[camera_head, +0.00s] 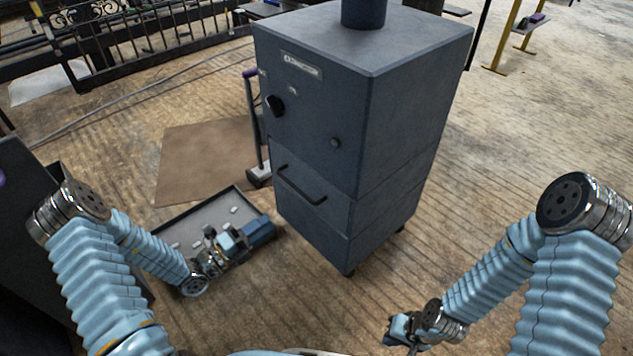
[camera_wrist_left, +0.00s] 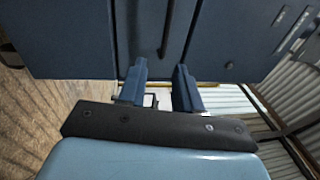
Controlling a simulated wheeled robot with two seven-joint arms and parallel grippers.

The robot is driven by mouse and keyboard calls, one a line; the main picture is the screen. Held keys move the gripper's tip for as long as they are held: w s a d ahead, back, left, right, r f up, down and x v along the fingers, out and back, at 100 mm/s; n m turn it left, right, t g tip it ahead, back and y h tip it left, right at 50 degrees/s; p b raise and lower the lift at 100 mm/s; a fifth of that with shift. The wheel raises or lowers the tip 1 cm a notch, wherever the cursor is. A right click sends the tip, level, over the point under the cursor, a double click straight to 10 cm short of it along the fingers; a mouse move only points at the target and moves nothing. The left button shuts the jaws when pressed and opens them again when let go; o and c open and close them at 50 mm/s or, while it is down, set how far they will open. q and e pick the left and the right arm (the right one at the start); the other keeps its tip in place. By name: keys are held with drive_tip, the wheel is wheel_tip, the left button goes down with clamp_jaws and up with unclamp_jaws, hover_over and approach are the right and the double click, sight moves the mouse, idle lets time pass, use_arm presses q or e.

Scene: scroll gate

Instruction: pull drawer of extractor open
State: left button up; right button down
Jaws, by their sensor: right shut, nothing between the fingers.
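The extractor (camera_head: 345,105) is a tall dark blue-grey cabinet standing in the middle of the head view. Its drawer (camera_head: 325,208) is the lower front section and looks closed, with a black bar handle (camera_head: 301,187) across its upper part. My left gripper (camera_head: 262,231) is low at the left of the drawer front. In the left wrist view its two blue fingers (camera_wrist_left: 158,82) are apart with no handle between them. The handle (camera_wrist_left: 167,28) shows there as an upright dark bar beyond the fingertips. My right gripper (camera_head: 398,328) is shut and empty, low and right of the cabinet.
A grey tray (camera_head: 184,232) with several small white pieces lies on the floor, partly behind my left arm. A long-handled tool (camera_head: 256,130) stands left of the extractor, by a brown mat (camera_head: 195,160).

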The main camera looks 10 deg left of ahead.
sight(297, 188)
use_arm(q)
drive_tip(key=shift+n+t+y, duration=0.4)
drive_tip(key=shift+n+t, duration=0.2)
drive_tip(key=shift+n, duration=0.1)
drive_tip(key=x, duration=0.4)
drive_tip(key=a+x, duration=0.1)
drive_tip(key=x, duration=0.4)
drive_tip(key=w+b+x, duration=0.1)
drive_tip(key=x, duration=0.4)
drive_tip(key=shift+a+r, duration=0.15)
drive_tip(key=shift+r, duration=0.05)
clamp_jaws()
